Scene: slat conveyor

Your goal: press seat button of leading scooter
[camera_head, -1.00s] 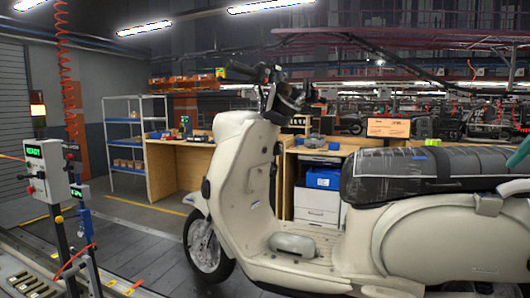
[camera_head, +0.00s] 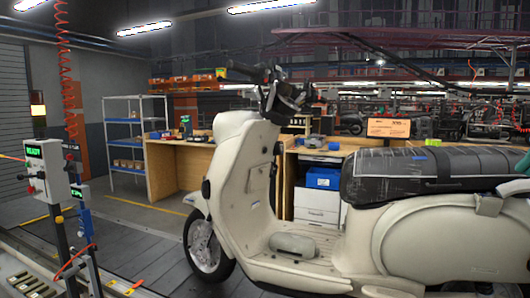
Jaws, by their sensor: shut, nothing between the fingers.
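A cream scooter (camera_head: 238,180) stands in the middle and right of the head view, its front wheel (camera_head: 206,245) to the left. I cannot make out a seat button for certain. A teal-green part shows at the right edge beside the rear of the seat; I cannot tell what it is. My gripper is not in view. The scooter's rear end is cut off by the right edge.
A control post with a green-lit display (camera_head: 47,165) stands at the left. Open floor lies between the post and the front wheel.

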